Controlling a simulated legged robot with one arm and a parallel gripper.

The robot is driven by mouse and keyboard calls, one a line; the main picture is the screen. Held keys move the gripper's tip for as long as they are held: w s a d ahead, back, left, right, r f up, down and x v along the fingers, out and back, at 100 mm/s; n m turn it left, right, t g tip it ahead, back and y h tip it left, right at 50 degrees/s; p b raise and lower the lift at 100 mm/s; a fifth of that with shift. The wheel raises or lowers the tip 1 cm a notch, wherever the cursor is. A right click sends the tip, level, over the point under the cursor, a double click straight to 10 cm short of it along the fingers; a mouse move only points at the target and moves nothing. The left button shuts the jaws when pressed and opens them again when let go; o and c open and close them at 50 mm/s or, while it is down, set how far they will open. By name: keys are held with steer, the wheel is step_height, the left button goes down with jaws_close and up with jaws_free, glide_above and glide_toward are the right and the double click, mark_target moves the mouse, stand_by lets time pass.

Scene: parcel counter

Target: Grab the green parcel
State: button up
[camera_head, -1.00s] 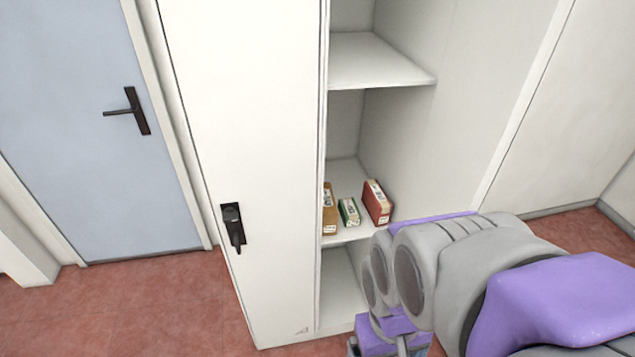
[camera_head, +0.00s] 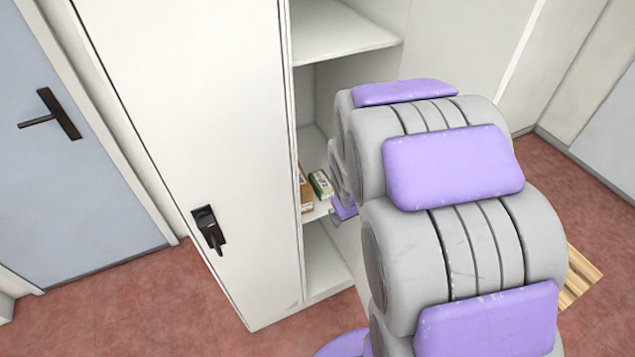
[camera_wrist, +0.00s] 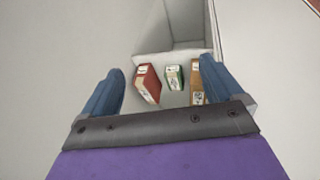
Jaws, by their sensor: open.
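The green parcel (camera_head: 321,184) is a small green and white box on a shelf of the white cabinet. In the wrist view the green parcel (camera_wrist: 174,77) stands between a red parcel (camera_wrist: 147,84) and a brown parcel (camera_wrist: 196,82). My gripper (camera_wrist: 172,85) is open and empty, with its blue fingers spread to either side of the row, short of the parcels. In the head view my arm covers most of the gripper and the red parcel. The brown parcel (camera_head: 306,190) shows partly there, left of the green one.
The white cabinet (camera_head: 190,120) has a closed front on its left with a black handle (camera_head: 208,229). An empty shelf (camera_head: 335,30) lies above the parcels. A blue door (camera_head: 80,190) stands at the left, and reddish floor (camera_head: 150,300) is clear in front.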

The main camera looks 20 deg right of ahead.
steer(key=w+d+f+n+t+p, duration=0.1)
steer(key=w+d+f+t, duration=0.2)
steer(key=w+d+f, duration=0.4)
steer(key=t+y+p, duration=0.2)
steer(key=t+y, duration=0.1)
steer(key=t, duration=0.4)
glide_toward(323, 184)
steer(key=w+f, duration=0.2)
steer(key=w, duration=0.1)
steer(key=w+f+b, duration=0.1)
steer(key=f, duration=0.1)
steer(key=shift+w+d, duration=0.25)
steer(key=shift+w, duration=0.1)
steer(key=shift+w+r+b+x, duration=0.1)
steer(key=shift+r+b+x, duration=0.1)
steer(key=shift+x, duration=0.75)
steer(key=shift+w+r+b+x, duration=0.1)
steer(key=shift+b+x, duration=0.15)
steer(key=shift+x, duration=0.65)
steer(key=shift+r+b+x, duration=0.15)
steer(key=shift+b+x, duration=0.05)
steer(key=shift+x, duration=0.75)
steer(key=shift+a, duration=0.1)
steer(key=shift+c, duration=0.4)
steer(key=c, duration=1.1)
